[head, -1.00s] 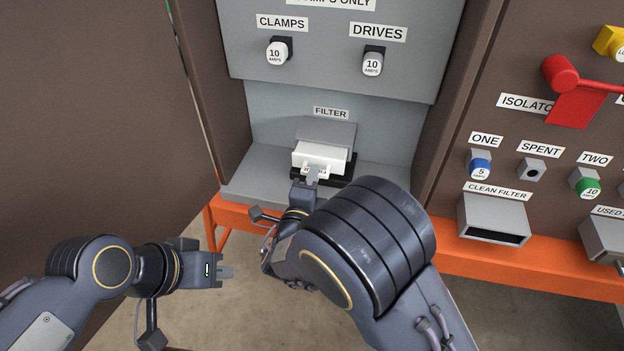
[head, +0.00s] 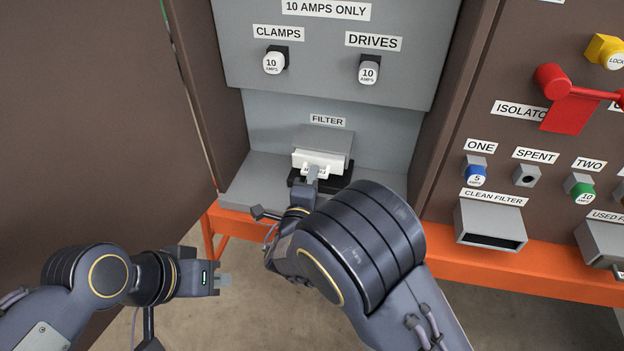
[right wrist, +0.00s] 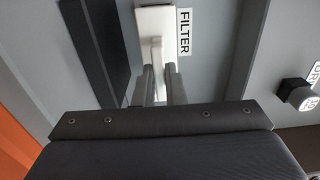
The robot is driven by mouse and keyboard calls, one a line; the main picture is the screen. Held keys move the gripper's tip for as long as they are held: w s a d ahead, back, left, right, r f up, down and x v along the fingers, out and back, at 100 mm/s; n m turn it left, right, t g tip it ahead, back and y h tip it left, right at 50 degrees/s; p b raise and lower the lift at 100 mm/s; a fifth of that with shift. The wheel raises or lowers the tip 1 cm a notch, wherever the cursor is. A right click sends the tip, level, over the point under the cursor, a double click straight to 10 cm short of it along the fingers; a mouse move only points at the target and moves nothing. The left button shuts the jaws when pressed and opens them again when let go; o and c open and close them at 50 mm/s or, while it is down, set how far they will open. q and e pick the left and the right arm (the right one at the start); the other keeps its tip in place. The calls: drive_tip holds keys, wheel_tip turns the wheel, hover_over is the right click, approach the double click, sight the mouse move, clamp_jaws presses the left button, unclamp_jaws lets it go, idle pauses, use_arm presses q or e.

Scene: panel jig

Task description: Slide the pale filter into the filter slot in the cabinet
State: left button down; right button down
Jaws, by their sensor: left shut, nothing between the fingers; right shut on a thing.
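The pale filter (head: 319,158) sits at the mouth of the filter slot's grey housing (head: 326,140), under the FILTER label inside the cabinet. Mostly its white front face and handle show; the rest is hidden in the housing. My right gripper (head: 312,173) is shut on the filter's handle from the front. In the right wrist view, the two fingers (right wrist: 164,84) are on either side of the white handle (right wrist: 156,50), next to the FILTER label. Whether the filter is fully seated I cannot tell. My left gripper (head: 224,280) is shut and empty, low at the left, outside the cabinet.
A black ledge (head: 343,182) lies under the filter. Above are the CLAMPS fuse (head: 274,62) and DRIVES fuse (head: 369,71). The open brown door (head: 90,110) stands at left. The clean filter holder (head: 490,226) and red isolator handle (head: 565,100) are at right.

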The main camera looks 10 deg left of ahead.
drive_tip(key=shift+w, duration=0.9)
drive_tip(key=c, duration=1.4)
unclamp_jaws()
drive_tip(key=shift+c, duration=0.2)
drive_tip(key=s+p, duration=0.1)
drive_tip(key=s, duration=0.6)
drive_tip(key=shift+s+a+p, duration=0.15)
drive_tip(key=shift+s+p, duration=0.25)
